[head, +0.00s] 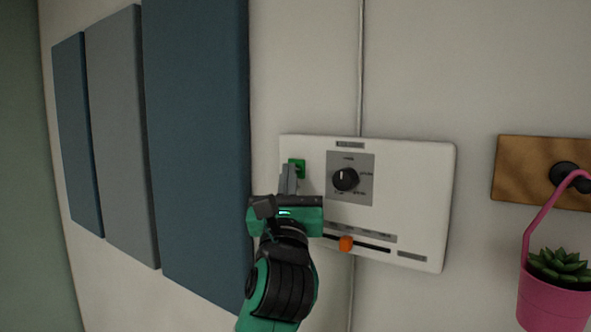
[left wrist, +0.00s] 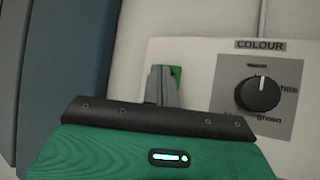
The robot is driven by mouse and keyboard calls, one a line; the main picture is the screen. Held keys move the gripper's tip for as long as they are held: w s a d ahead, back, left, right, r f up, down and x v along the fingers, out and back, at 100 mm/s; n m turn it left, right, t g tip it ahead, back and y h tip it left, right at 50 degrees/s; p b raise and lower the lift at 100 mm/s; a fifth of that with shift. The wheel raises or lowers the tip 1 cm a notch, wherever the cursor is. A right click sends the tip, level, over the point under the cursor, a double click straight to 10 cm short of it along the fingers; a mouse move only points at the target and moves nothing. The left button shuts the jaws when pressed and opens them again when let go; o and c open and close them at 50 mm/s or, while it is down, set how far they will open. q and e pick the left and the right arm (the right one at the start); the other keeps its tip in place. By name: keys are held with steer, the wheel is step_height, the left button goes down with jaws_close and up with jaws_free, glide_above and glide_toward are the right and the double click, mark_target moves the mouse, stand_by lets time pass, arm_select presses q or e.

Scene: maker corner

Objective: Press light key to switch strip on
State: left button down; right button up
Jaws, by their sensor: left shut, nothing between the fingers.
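A white control panel (head: 420,190) is fixed to the wall, with a green key (head: 299,166) at its upper left. A black knob (head: 345,179) on a grey plate and an orange slider (head: 346,243) are on the same panel. My left gripper (head: 289,174) is shut and empty, its fingertips in front of the green key and partly covering it. In the left wrist view the green key (left wrist: 176,72) shows behind the fingers (left wrist: 162,80), and the knob (left wrist: 258,94) sits under a COLOUR label. I cannot tell whether the fingertips touch the key. My right gripper is not in view.
Blue and grey wall panels (head: 195,130) stand to the left of the control panel. A pink pot (head: 552,295) with a succulent hangs from a hook on a wooden board (head: 515,170) at the right. A thin cable (head: 361,70) runs up the wall.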

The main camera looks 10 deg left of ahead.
arm_select(q)
steer(key=shift+w, duration=0.1)
stand_by(0.3)
steer(key=shift+s+a+p, duration=0.2)
steer(key=shift+s+p, duration=0.15)
steer(key=shift+s, duration=0.2)
steer(key=s, duration=0.2)
steer(key=s+a+p, duration=0.2)
steer(key=s, duration=0.1)
steer(key=shift+s, duration=0.3)
stand_by(0.4)
